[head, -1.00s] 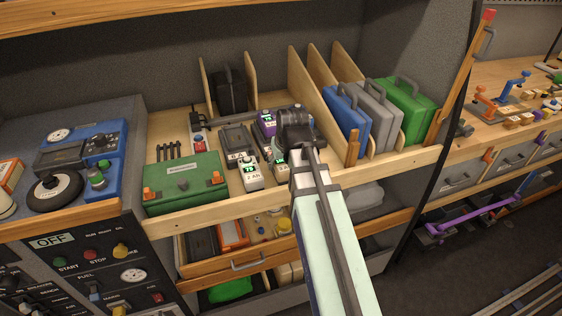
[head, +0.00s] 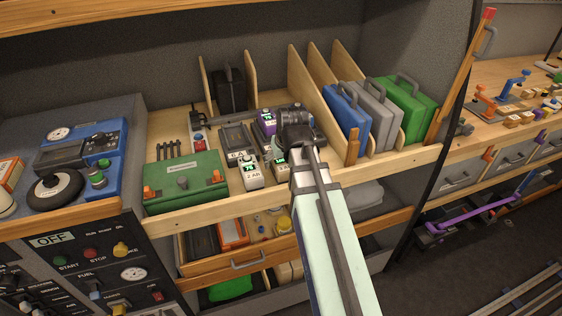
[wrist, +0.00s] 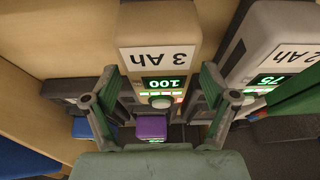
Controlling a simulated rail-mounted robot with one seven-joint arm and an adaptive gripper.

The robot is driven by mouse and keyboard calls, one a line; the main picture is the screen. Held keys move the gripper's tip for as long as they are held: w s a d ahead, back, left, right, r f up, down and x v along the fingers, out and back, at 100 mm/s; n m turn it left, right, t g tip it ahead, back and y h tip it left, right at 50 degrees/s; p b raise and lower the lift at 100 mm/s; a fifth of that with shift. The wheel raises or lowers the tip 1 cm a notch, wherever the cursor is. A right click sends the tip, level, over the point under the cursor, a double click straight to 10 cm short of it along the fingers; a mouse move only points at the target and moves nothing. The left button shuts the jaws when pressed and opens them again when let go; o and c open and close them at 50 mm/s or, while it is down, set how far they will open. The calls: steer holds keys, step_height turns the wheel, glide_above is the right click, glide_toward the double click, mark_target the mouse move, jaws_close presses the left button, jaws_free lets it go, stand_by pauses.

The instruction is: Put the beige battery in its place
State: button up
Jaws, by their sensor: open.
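A beige battery (wrist: 160,30) marked 3 Ah, with a green display reading 100, stands in the middle of the wrist view. In the head view it is mostly hidden behind my gripper (head: 292,138). My gripper (wrist: 160,92) is open, with one finger towards each side of this battery's display end; I cannot tell whether they touch it. A paler, greyish battery (wrist: 272,42) marked 2 Ah, reading 75, stands beside it; it also shows in the head view (head: 251,173). A purple battery (wrist: 151,127) lies beyond; it also shows in the head view (head: 267,122).
A dark grey charger-like unit (head: 235,137) stands behind the pale battery. A green case (head: 185,183) is close on the left. A wooden divider (head: 314,92) and blue case (head: 347,117) stand on the right. A red-buttoned box (head: 199,141) sits at the back left.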

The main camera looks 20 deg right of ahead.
steer(key=b+v, duration=0.1)
steer(key=v, duration=1)
steer(key=shift+r, duration=0.35)
steer(key=shift+s, duration=0.1)
